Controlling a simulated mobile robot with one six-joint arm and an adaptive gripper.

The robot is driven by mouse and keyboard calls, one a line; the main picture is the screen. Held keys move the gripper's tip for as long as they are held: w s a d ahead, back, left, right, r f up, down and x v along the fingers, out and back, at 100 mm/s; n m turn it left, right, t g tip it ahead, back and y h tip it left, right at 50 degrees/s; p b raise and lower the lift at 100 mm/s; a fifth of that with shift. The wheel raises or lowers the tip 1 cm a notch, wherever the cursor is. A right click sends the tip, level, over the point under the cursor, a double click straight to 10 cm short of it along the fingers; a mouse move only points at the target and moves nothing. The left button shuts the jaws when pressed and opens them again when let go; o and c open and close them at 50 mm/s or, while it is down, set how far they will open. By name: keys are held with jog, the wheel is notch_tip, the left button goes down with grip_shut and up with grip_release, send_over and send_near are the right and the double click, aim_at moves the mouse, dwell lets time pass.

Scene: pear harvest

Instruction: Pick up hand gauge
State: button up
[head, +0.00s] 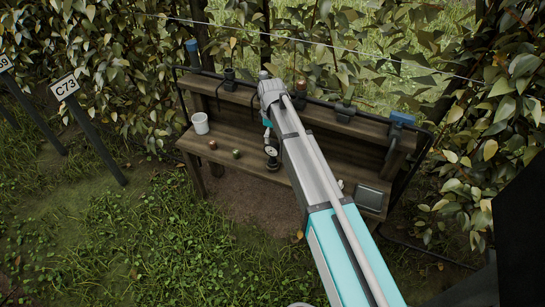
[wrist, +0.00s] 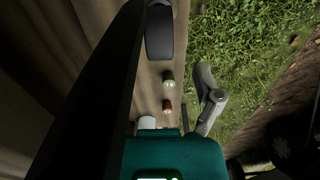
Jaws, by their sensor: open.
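The hand gauge (head: 271,152) has a round pale dial and a dark body, and it stands on the lower board of the wooden bench (head: 232,139). My gripper (head: 267,134) is open, just above and behind the gauge in the head view, partly hidden by my arm. I cannot tell whether they touch. In the wrist view a dark rounded part, probably of the gauge (wrist: 160,34), shows at the top, and one grey finger of my gripper (wrist: 210,100) is at the right of the bench edge. The space between the fingers is mostly hidden.
A white cup (head: 200,123), a reddish jar (head: 212,144) and a green jar (head: 236,153) stand left of the gauge. A grey flat box (head: 369,197) lies at the bench's right. Tools line the upper shelf, including a blue one (head: 402,120). Leafy branches hang behind.

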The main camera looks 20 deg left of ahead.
aim_at(272, 143)
jog(key=shift+f, duration=0.1)
dwell(0.3)
jog(key=shift+d+f+b, duration=0.2)
jog(key=shift+f+b, duration=2.3)
jog(key=shift+b, duration=0.1)
grip_shut()
